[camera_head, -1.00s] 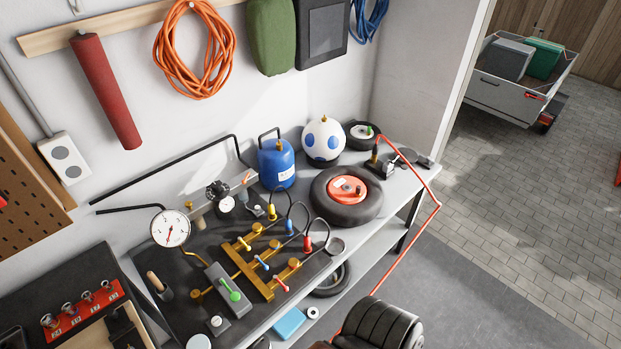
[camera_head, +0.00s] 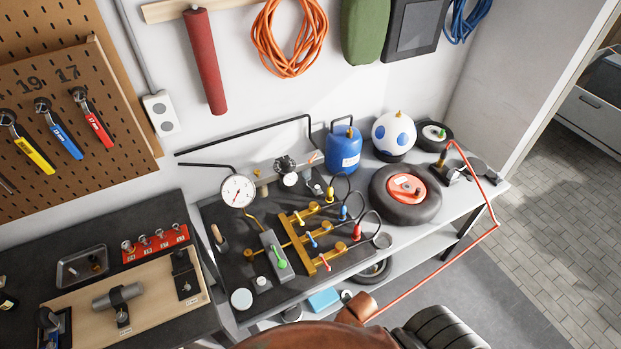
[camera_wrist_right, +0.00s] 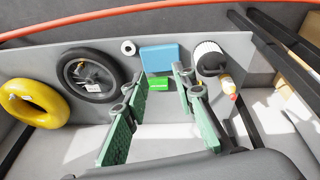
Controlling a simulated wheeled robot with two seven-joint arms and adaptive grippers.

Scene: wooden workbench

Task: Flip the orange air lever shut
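A small orange lever (camera_head: 312,158) stands tilted at the back of the bench, beside the black regulator knob (camera_head: 285,164). Its exact setting is too small to tell. The brass manifold (camera_head: 301,243) carries a yellow lever (camera_head: 299,220), a blue lever (camera_head: 312,241) and a red lever (camera_head: 325,264). A green lever (camera_head: 281,260) sits on the grey block to its left. My right gripper (camera_wrist_right: 155,110) is open and empty in the right wrist view, above the lower shelf and away from the levers. My left gripper is not in view.
A pressure gauge (camera_head: 238,191), blue tank (camera_head: 343,148) and black tyre (camera_head: 405,193) stand around the manifold. A red hose (camera_head: 470,245) hangs over the bench's front edge. The lower shelf holds a wheel (camera_wrist_right: 86,74), yellow tube (camera_wrist_right: 32,103) and blue box (camera_wrist_right: 159,59).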

